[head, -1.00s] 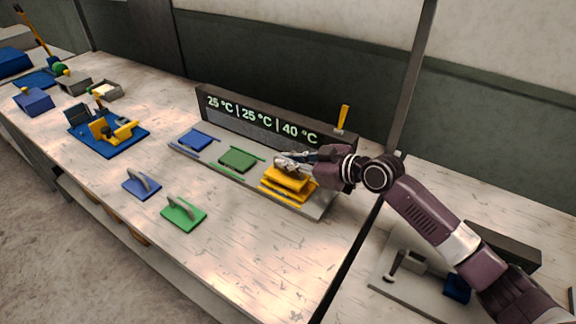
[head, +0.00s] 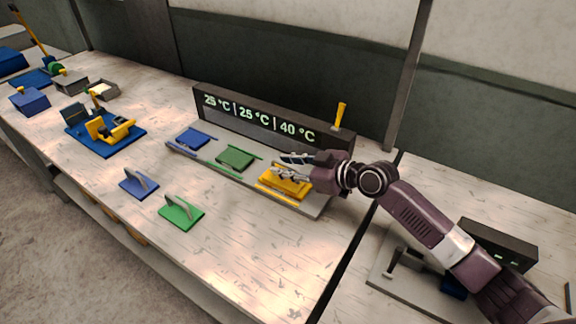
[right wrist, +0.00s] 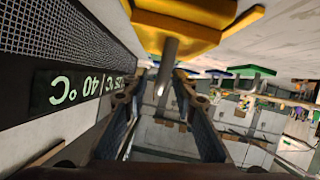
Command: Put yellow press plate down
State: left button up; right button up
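The yellow press plate (head: 288,186) lies at the right-hand station of the grey plate row, under the 40 °C reading. It appears to rest flat on the yellow station there. Its grey handle shows in the right wrist view (right wrist: 168,65), below the yellow plate (right wrist: 185,25) as that picture is turned. My right gripper (head: 283,165) is at the handle, its fingers spread apart. In the right wrist view the fingertips (right wrist: 163,82) stand on either side of the handle with gaps. The fingers partly hide the handle in the head view. My left gripper is out of view.
A blue plate (head: 193,138) and a green plate (head: 235,158) lie at the other stations. The display box (head: 262,119) stands close behind. Blue (head: 139,183) and green (head: 181,212) handled plates lie in front. The table's front right is clear.

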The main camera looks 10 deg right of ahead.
jog(key=shift+r, duration=0.2)
jog(key=shift+s+d, duration=0.25)
jog(key=b+v, duration=0.2)
jog(key=v, duration=0.9)
jog(key=shift+s+r, duration=0.15)
